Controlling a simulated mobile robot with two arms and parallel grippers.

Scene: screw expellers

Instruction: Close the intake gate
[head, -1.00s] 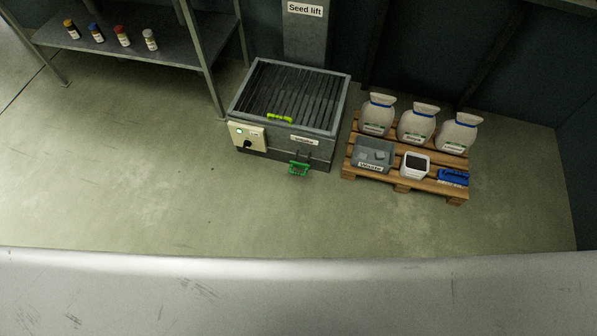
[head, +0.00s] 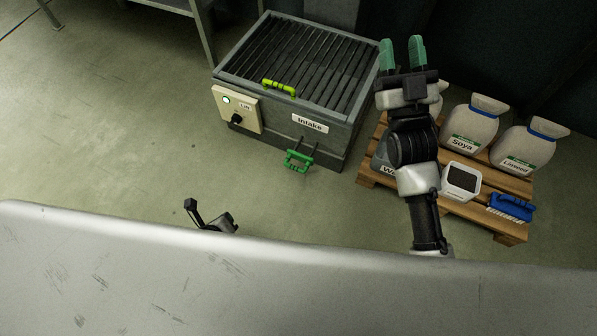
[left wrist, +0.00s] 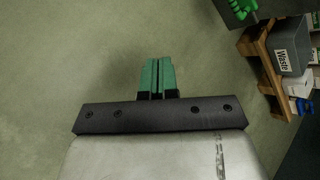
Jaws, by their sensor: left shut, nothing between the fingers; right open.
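The intake box (head: 270,125) is a grey floor unit with a slatted grate on top and an "Intake" label on its front. A green handle (head: 299,161) stands out from the lower front on two thin rods. A green part, apparently this handle, shows at the top right of the left wrist view (left wrist: 243,10). My right gripper (head: 402,55) is open and empty, raised to the right of the box. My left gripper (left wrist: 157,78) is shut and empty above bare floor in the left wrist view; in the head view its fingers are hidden.
A yellow-green handle (head: 279,87) lies on the grate. A switch panel (head: 236,108) with a black knob is at the box's left. A pallet (head: 500,222) at the right holds sacks, a grey waste bin, a white tub and a blue brush (head: 511,206). Floor before the box is clear.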

